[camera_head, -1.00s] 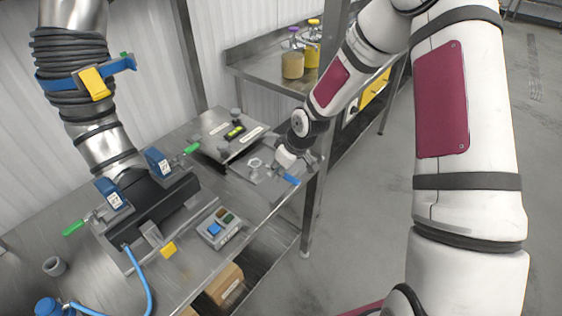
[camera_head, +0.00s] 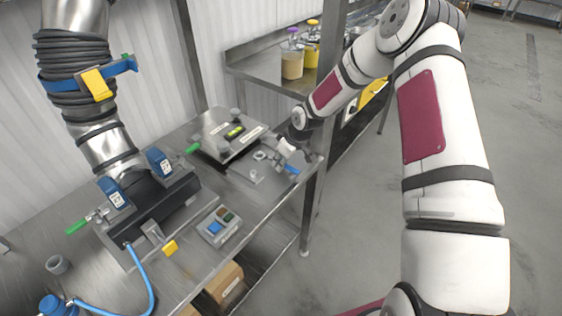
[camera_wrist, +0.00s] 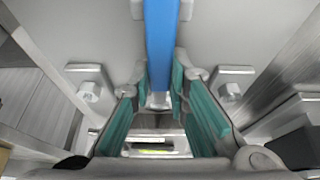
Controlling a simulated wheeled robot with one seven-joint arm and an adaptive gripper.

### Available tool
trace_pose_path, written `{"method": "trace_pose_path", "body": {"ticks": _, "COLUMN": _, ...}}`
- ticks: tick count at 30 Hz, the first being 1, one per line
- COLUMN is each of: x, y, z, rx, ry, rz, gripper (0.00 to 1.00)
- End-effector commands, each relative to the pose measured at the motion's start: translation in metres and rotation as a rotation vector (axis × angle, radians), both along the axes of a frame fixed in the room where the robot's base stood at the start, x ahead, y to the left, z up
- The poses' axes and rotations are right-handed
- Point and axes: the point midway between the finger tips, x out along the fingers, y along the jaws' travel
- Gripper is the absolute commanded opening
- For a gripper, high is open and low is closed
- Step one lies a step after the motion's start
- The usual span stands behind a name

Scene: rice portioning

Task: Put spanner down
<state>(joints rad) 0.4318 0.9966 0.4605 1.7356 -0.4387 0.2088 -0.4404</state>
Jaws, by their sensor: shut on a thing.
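The spanner shows as a blue handle (camera_wrist: 161,40) running down the middle of the wrist view, between the teal finger pads. My gripper (camera_wrist: 163,97) is shut on it. In the head view the blue handle (camera_head: 291,169) sticks out past my gripper (camera_head: 287,152), over the right end of the metal bench (camera_head: 262,205). A flat grey plate (camera_head: 252,174) lies on the bench just left of the gripper. The spanner's far end is hidden, and I cannot tell whether it touches the plate.
A steel post (camera_head: 318,190) rises close at the right bench edge.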

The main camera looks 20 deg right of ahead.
Motion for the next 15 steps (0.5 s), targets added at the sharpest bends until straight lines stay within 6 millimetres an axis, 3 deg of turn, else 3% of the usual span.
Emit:
{"method": "trace_pose_path", "body": {"ticks": 6, "x": 0.0001, "y": 0.0000, "z": -0.0033, "rx": -0.001, "ry": 0.001, "rz": 0.000, "gripper": 0.00}}
{"method": "trace_pose_path", "body": {"ticks": 7, "x": -0.0002, "y": -0.0001, "z": -0.0033, "rx": 0.000, "ry": 0.001, "rz": 0.000, "gripper": 0.20}}
{"method": "trace_pose_path", "body": {"ticks": 9, "x": -0.0003, "y": -0.0001, "z": -0.0030, "rx": 0.000, "ry": 0.001, "rz": 0.000, "gripper": 0.36}}
{"method": "trace_pose_path", "body": {"ticks": 15, "x": -0.0003, "y": 0.0000, "z": -0.0028, "rx": -0.001, "ry": 0.001, "rz": 0.000, "gripper": 0.36}}
